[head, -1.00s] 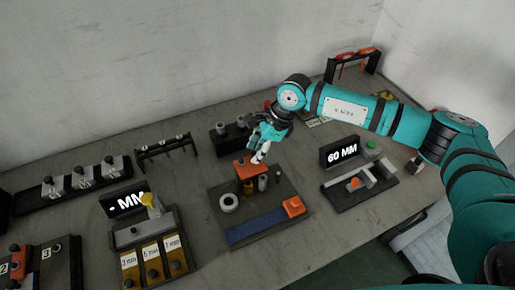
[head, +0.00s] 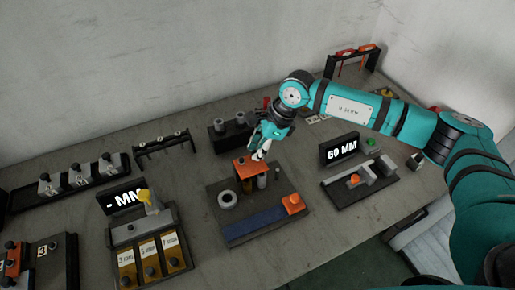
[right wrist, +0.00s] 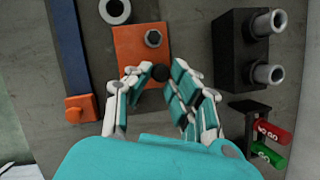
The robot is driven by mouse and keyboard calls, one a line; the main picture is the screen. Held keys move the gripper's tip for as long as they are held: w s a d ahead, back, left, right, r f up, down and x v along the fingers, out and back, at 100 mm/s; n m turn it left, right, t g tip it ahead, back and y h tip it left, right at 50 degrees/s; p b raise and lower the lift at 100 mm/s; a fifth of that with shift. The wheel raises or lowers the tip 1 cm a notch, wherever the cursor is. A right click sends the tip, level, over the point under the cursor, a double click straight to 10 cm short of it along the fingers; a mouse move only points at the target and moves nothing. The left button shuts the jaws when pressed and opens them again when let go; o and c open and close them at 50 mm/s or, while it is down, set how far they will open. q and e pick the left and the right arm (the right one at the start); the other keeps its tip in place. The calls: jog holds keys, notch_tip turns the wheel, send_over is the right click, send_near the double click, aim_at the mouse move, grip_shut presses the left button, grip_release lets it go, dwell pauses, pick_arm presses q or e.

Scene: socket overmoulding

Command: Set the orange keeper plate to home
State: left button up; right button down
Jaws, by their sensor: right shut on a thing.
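The orange keeper plate (head: 246,167) sits at the back of the dark fixture base (head: 215,208), above dark and brass-coloured posts. In the right wrist view the plate (right wrist: 130,48) shows flat, with a hex nut or bush on its face. My right gripper (head: 262,153) is at the plate's right rear edge. In the wrist view its fingers (right wrist: 160,75) are closed around a small dark knob at that edge. The fingers partly hide the contact. My left gripper is not in view.
On the fixture are a pale ring (head: 227,199), a blue strip (head: 255,227) and an orange block (head: 293,204). A black block with metal cylinders (head: 231,130) stands close behind. The 60 MM gauge (head: 341,150) is to the right, a bin tray (head: 150,257) to the left.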

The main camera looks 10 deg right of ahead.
jog(key=c, duration=1.5)
grip_release()
jog(key=shift+s+f, duration=0.1)
jog(key=shift+s, duration=0.05)
jog(key=o, duration=0.3)
jog(key=shift+s, duration=0.1)
jog(key=shift+o, duration=0.2)
jog(key=shift+r, duration=0.2)
jog(key=shift+d+r, duration=0.2)
jog(key=shift+r, duration=0.1)
jog(key=w+v, duration=0.1)
jog(key=v, duration=1)
jog(key=shift+s, duration=0.5)
